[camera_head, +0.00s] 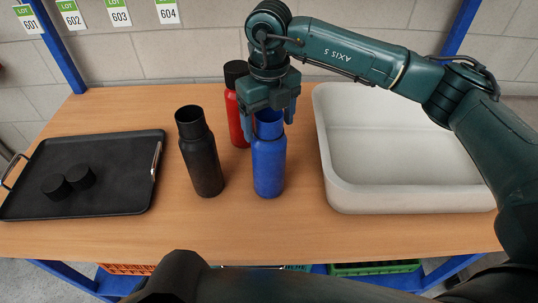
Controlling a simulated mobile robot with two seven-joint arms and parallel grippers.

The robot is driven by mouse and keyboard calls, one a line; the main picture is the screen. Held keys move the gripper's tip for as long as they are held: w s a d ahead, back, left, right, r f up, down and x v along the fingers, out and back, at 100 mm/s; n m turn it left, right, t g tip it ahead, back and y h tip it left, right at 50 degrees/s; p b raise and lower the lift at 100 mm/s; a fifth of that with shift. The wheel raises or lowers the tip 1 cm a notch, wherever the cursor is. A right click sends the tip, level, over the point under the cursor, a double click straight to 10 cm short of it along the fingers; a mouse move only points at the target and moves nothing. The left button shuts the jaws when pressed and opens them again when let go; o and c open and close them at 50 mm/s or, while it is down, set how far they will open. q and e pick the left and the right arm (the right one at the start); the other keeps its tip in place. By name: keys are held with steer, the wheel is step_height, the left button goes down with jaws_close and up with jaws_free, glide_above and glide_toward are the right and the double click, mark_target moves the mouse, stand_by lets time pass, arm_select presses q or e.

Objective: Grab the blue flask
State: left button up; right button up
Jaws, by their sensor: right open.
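The blue flask (269,165) stands upright on the wooden table, in front of the red flask and right of the black one. Its top looks open, without a cap. My right gripper (268,118) points down over the flask's top, with its fingers apart around the upper part. I cannot tell whether the fingers touch it. The gripper hides part of the flask's rim. My left gripper does not show.
A black flask (201,155) stands close on the left, and a red flask (238,118) with a black cap stands just behind. A black tray (110,145) with two black caps (68,183) lies at left. A white bin (400,199) stands at right. The table (190,235) is clear in front.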

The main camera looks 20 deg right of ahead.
steer(key=shift+f, duration=0.3)
steer(key=shift+c, duration=0.5)
steer(key=shift+r, duration=0.1)
jaws_close()
